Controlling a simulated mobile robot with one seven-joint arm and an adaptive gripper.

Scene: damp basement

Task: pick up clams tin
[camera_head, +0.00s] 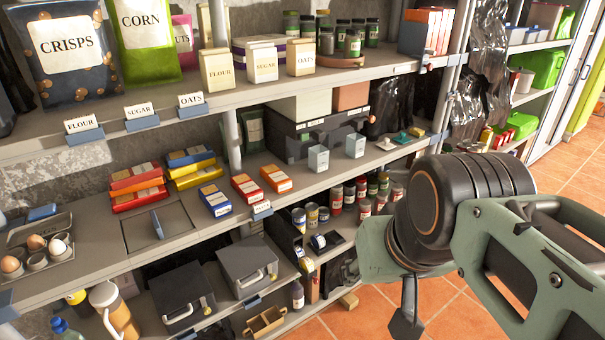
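I cannot pick out the clams tin by its label. Several small tins and jars (349,191) stand on the lower shelf in the middle, left of my arm. Among them, a few short tins (312,213) stand towards the left, and low dark items (318,241) lie in front; their labels are too small to read. My arm comes in from the right. A dark finger-like part of my gripper (407,316) points down in front of the shelf, apart from the tins. The rest of the gripper is hidden or unclear, so its opening cannot be told. I see nothing held.
The middle shelf (292,193) holds coloured packets (215,200), pale boxes (318,159) and an egg tray (38,258). The upper shelf (265,88) carries bags and jars. Dark boxes (247,266) and a wooden caddy (266,325) sit low. Tiled floor (370,312) is open below my arm.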

